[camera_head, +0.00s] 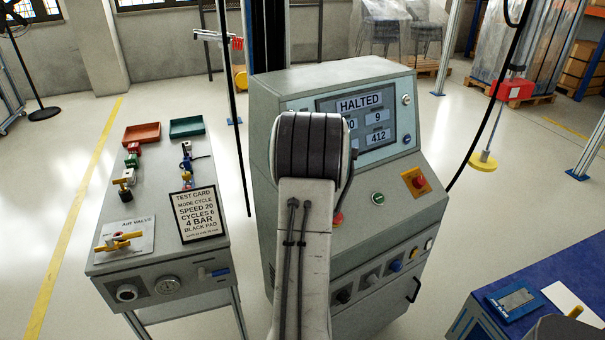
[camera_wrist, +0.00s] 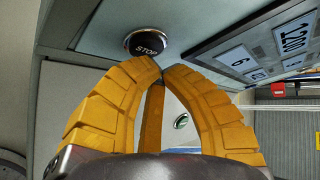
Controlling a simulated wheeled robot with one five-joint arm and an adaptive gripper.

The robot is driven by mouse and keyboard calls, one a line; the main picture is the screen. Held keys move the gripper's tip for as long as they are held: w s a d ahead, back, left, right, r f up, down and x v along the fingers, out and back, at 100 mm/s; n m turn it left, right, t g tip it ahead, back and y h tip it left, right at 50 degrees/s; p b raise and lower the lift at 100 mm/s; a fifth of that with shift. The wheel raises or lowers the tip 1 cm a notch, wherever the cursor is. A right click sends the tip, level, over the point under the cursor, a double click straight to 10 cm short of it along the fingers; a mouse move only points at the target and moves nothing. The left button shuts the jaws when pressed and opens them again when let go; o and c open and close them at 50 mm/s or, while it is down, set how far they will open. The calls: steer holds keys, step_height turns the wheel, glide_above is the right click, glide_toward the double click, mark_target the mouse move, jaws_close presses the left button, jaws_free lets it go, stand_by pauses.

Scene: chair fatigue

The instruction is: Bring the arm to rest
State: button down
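My gripper (camera_wrist: 162,72) shows in the wrist view with its yellow ribbed fingers curved together, the tips meeting with nothing between them. It is in front of the console, just below the black STOP button (camera_wrist: 147,42), and appears apart from it. In the head view my raised arm stands in front of the console (camera_head: 385,210) and hides the gripper and part of the panel. The screen also shows in the wrist view (camera_wrist: 262,48), tilted.
Left of the arm stands a bench (camera_head: 160,255) with a test card (camera_head: 198,213), an air valve (camera_head: 122,241), and red (camera_head: 141,133) and green (camera_head: 187,126) trays. A blue-topped table (camera_head: 475,300) is at lower right. A dark cable hangs right of the console.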

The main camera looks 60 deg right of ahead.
stand_by(0.5)
